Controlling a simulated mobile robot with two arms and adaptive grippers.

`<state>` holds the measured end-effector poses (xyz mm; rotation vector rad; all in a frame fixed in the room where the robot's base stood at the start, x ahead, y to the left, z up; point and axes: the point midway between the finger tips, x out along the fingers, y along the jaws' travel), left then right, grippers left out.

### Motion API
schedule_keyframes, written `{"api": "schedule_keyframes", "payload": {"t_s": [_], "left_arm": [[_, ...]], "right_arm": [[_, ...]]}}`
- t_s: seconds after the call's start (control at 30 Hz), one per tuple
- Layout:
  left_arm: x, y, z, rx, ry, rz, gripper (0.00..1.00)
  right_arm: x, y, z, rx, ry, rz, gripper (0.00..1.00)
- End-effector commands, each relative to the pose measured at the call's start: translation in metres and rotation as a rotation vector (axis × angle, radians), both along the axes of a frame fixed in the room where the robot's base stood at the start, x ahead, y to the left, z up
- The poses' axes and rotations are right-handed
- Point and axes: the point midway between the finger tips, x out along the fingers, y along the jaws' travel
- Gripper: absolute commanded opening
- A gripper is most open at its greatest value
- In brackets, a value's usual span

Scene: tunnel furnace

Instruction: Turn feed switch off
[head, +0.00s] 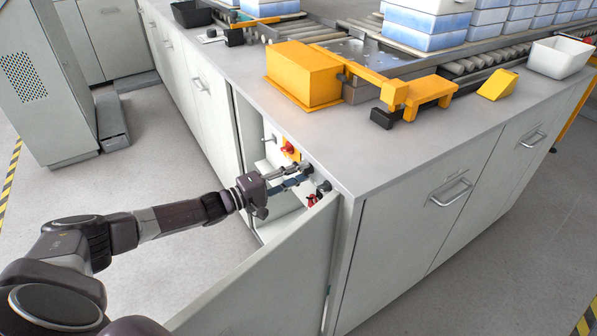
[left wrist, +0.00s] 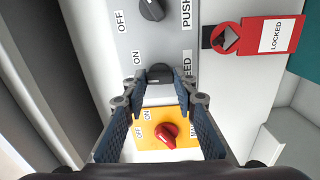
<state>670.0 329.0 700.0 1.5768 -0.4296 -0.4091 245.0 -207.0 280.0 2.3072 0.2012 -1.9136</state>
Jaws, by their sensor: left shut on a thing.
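The black feed switch knob (left wrist: 160,73) is on a grey panel in the left wrist view, with part of its FEED label and the word ON beside it. My left gripper (left wrist: 159,84) is shut on this knob, a fingertip on each side. The fingers hide part of the labels, and I cannot tell which way the knob points. In the head view my left gripper (head: 304,174) reaches into the open cabinet (head: 349,180) at the panel. My right gripper is not in view.
A red knob (left wrist: 166,132) on a yellow plate sits close below the fingertips. Another black knob (left wrist: 152,9) is above. A red LOCKED tag (left wrist: 277,36) hangs at the right. The open cabinet door (head: 275,270) stands alongside my left arm.

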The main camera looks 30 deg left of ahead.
Motion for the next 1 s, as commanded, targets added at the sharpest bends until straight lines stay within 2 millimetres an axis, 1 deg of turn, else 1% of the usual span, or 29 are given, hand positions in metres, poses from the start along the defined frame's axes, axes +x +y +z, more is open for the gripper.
{"api": "schedule_keyframes", "payload": {"t_s": [0.23,0.67,0.7,0.83,0.87,1.0], "left_arm": [[-0.0002,0.0007,-0.0009,-0.047,0.030,0.001,0.02],[-0.0001,0.0007,-0.0012,-0.056,0.035,0.001,0.02],[-0.0001,0.0007,-0.0012,-0.056,0.035,0.001,0.28],[-0.0002,0.0006,-0.0010,-0.055,0.035,0.001,0.42],[-0.0002,0.0006,-0.0009,-0.055,0.035,0.001,0.43],[-0.0001,0.0004,-0.0006,-0.055,0.033,0.001,0.43]], "right_arm": [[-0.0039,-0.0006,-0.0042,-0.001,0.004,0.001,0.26],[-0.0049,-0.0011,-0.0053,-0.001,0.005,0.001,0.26],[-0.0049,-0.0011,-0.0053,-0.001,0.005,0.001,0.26],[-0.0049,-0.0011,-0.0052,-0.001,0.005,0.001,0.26],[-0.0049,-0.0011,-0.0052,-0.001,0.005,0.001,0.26],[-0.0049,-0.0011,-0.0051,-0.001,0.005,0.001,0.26]]}}
